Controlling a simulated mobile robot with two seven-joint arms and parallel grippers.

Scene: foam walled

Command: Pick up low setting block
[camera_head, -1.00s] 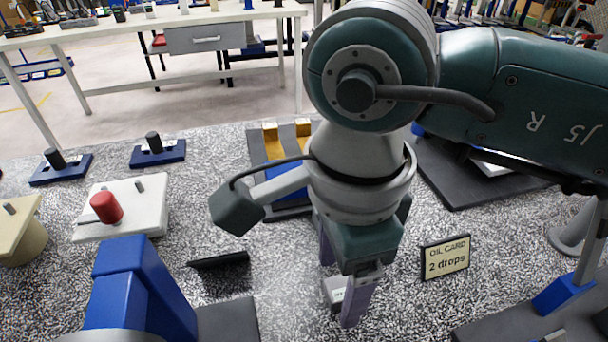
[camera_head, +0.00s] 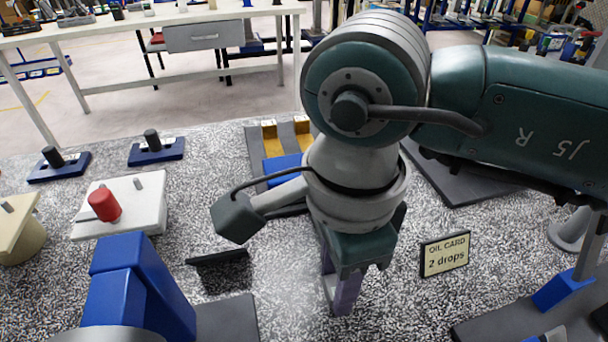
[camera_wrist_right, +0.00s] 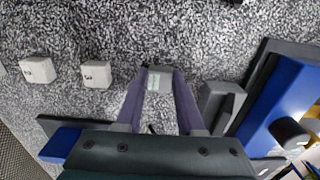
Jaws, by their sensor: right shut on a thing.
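My right gripper (camera_head: 340,296) points down at the speckled table top, left of the oil card. In the right wrist view its two purple fingers (camera_wrist_right: 159,90) are shut on a small grey-white block (camera_wrist_right: 158,79) with a pale label too small to read. In the head view the arm and fingers mostly hide this block. I cannot tell how far it is off the table. Two similar white blocks, (camera_wrist_right: 38,69) and (camera_wrist_right: 97,73), stand left of the gripper in the wrist view. My left gripper is not in view.
The oil card (camera_head: 444,256), reading "2 drops", stands right of my gripper. A small black stand (camera_head: 220,262) and a blue fixture (camera_head: 140,285) are to the left. A white box with a red knob (camera_head: 104,205) lies farther left. A dark tray with yellow pieces (camera_head: 270,132) is behind.

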